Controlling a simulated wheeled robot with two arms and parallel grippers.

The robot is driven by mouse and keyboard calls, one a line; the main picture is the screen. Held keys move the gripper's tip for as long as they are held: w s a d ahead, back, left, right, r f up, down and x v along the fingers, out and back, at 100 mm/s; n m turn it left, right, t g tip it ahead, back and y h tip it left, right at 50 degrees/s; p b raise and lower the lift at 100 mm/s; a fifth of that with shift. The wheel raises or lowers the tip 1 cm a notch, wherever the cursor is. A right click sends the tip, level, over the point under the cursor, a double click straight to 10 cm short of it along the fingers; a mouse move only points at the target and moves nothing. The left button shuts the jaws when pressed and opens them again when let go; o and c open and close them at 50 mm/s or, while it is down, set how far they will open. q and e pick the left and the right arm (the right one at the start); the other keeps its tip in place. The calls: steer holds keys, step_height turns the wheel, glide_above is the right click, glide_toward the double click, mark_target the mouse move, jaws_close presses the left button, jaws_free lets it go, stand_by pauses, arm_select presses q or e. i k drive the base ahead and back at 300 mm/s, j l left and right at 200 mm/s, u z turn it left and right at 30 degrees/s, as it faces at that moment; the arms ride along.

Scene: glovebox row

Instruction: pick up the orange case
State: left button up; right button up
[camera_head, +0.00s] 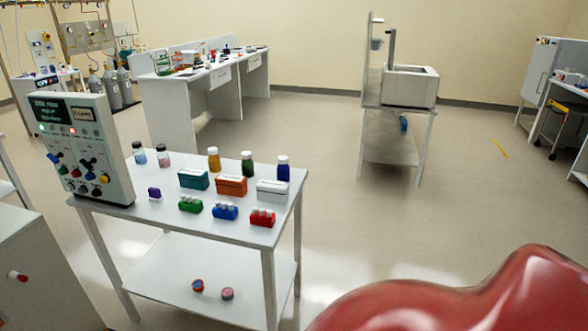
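The orange case (231,187) is a small box with a pale top edge. It sits on the white table (158,212), in the middle of a row between a teal case (194,180) on its left and a white case (272,190) on its right. Neither of my grippers shows in the head view. Nothing is touching the orange case except the table under it.
A control panel box (84,148) stands at the table's left end. A green rack (190,205) and a red rack (262,218) line the front. A lower shelf (200,265) holds two small round items. Open floor (340,215) lies to the right. A large red shape (470,300) fills the lower right.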

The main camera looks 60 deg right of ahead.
mark_target(226, 184)
steer(key=z, duration=1.35)
